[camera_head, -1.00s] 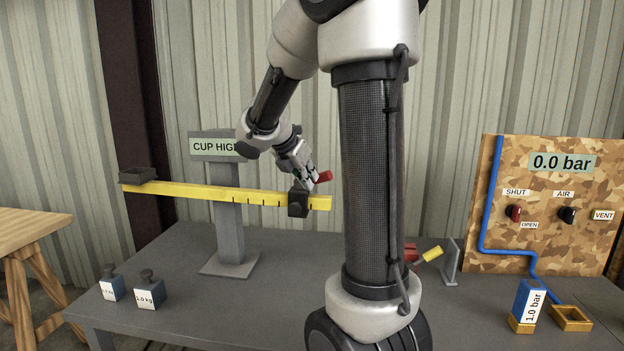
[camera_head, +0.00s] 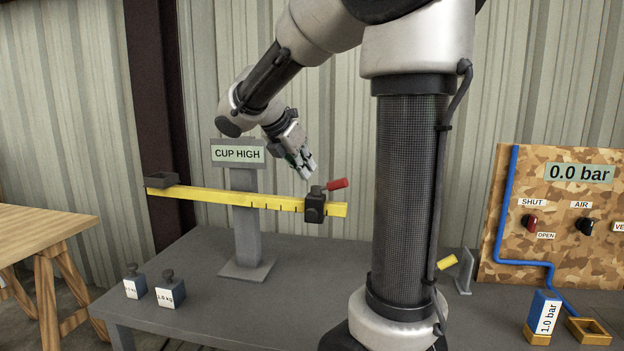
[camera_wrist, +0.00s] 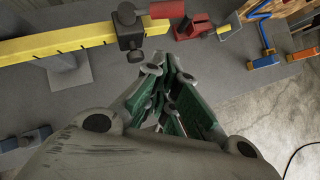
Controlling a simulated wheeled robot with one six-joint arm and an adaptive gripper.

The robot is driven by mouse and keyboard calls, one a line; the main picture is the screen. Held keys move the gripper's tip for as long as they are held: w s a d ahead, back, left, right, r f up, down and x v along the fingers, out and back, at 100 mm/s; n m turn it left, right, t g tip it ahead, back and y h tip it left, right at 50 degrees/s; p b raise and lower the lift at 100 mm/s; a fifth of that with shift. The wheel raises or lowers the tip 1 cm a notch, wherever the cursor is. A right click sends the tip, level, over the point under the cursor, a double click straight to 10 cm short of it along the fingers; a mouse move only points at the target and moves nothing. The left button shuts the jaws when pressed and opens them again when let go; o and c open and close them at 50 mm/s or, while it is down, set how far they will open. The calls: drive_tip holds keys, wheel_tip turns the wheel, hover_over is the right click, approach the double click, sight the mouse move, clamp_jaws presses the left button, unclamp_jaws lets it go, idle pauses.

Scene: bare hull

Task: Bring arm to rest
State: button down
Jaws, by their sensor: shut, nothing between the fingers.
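My gripper (camera_head: 308,174) is shut and empty, in the air just above and left of the dark sliding weight (camera_head: 315,208). In the wrist view my gripper (camera_wrist: 172,62) points toward the beam, with its green-sided fingers together. The sliding weight has a red handle (camera_head: 338,183) and sits near the right end of the yellow beam (camera_head: 230,197). The weight (camera_wrist: 130,35) and red handle (camera_wrist: 167,10) also show in the wrist view, apart from the fingers as far as I can tell. My arm reaches in from above.
The beam post (camera_head: 245,220) carries a "CUP HIGH" sign (camera_head: 238,154). A dark cup (camera_head: 161,179) is at the beam's left end. Two weights (camera_head: 170,290) stand at the table's (camera_head: 225,305) front left. A panel (camera_head: 560,250) reading 0.0 bar stands right, behind a blue block (camera_head: 543,312).

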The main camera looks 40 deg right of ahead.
drive_tip(key=shift+v, duration=1)
